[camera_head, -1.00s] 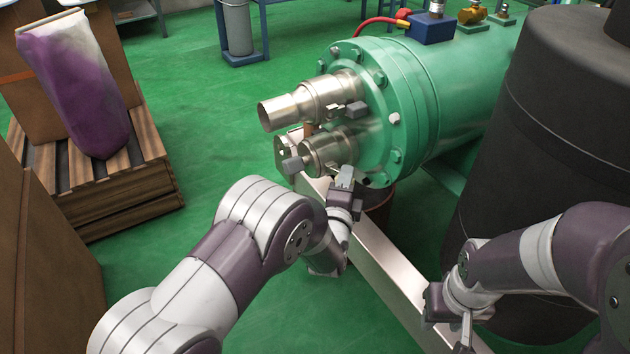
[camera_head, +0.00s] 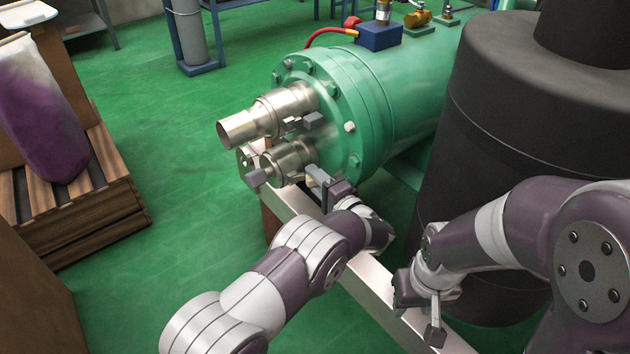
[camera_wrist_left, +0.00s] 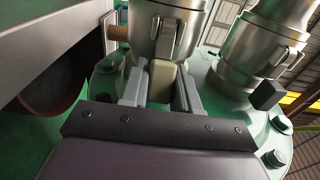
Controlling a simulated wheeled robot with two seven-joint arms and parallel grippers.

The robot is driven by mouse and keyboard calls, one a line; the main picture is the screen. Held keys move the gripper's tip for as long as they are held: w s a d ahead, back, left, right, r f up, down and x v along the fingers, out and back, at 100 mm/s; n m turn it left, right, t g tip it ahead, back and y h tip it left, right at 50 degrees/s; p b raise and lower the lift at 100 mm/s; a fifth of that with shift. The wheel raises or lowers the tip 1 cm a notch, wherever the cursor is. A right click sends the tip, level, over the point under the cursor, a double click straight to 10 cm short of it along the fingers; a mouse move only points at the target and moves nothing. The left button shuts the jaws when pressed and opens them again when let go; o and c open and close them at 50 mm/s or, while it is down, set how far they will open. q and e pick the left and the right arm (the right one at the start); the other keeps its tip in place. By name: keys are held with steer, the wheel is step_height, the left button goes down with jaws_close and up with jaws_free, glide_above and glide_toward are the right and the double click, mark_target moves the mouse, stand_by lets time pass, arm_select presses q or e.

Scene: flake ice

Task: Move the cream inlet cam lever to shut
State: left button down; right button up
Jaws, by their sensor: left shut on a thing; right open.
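My left gripper (camera_head: 322,186) is at the coupling's right side, below the flange. In the left wrist view, its two grey fingers (camera_wrist_left: 160,88) are shut on the cream cam lever (camera_wrist_left: 161,80), just below the metal coupling (camera_wrist_left: 166,30). In the head view the cream lever is mostly hidden by the fingers. My right gripper (camera_head: 433,318) is open and empty over the pale beam, away from the coupling.
The upper coupling (camera_head: 265,117) with a grey lever (camera_head: 313,121) sits close above. The green vessel (camera_head: 385,95) is behind, and a large black tank (camera_head: 530,125) stands to the right. A pale beam (camera_head: 375,285) runs below my arms. A wooden pallet (camera_head: 80,200) is at left.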

arm_select(q)
steer(key=shift+f+y, duration=0.1)
steer(key=shift+y, duration=0.2)
steer(key=c, duration=0.9)
jaws_free()
steer(key=shift+w, duration=0.1)
